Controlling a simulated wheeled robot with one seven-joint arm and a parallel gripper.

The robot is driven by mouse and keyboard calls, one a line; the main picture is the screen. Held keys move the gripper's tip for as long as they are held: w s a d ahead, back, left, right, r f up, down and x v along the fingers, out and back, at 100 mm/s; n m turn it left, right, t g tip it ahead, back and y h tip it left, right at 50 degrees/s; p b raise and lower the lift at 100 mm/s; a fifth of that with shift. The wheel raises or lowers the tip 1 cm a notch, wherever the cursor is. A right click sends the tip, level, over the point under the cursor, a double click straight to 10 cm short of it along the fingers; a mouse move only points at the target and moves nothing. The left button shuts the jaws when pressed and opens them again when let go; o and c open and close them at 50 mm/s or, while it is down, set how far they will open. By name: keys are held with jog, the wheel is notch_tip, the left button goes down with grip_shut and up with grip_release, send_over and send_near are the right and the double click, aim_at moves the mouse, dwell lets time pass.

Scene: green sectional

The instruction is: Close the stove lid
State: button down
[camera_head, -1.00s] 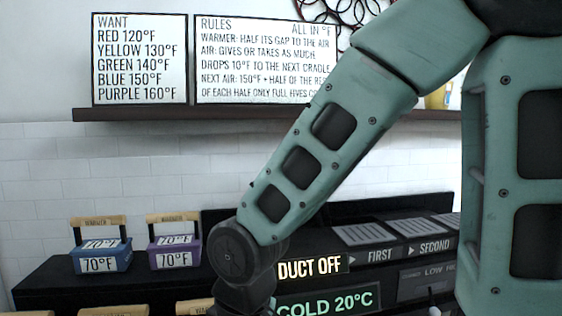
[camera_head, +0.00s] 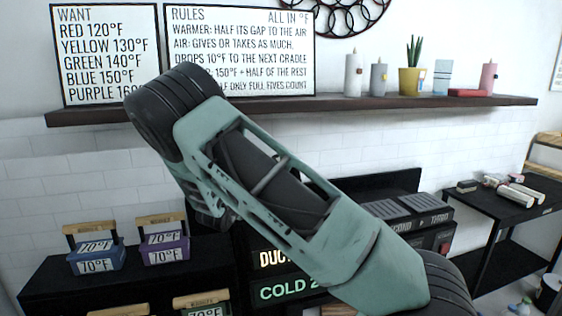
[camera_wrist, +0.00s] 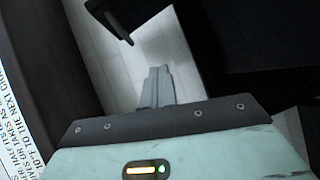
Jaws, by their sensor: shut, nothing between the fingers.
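A black unit with grey slotted tops (camera_head: 408,208) stands against the tiled wall in the head view, partly behind my arm. A dark upright panel (camera_head: 385,184) rises behind it; I cannot tell whether this is the stove lid. My gripper (camera_wrist: 157,84) shows in the wrist view with its fingers together and empty, in front of the white tiles. A dark bar (camera_wrist: 112,22) and a large black surface (camera_wrist: 235,45) lie beyond it. In the head view I cannot make out the gripper's fingertips, and my arm crosses the middle.
A blue box (camera_head: 95,255) and a purple box (camera_head: 165,246) sit on the black counter at left. A dark shelf (camera_head: 440,101) holds candles and a potted plant (camera_head: 413,70). A black side table (camera_head: 500,207) stands at right. The rules sign (camera_wrist: 12,130) edges the wrist view.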

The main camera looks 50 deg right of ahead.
jog(key=d+r+g+h+p, duration=0.2)
jog(key=d+r+h, duration=0.3)
jog(key=d, duration=0.9)
jog(key=shift+s+r+n, duration=0.3)
jog(key=shift+r+n, duration=0.1)
jog(key=shift+r, duration=0.1)
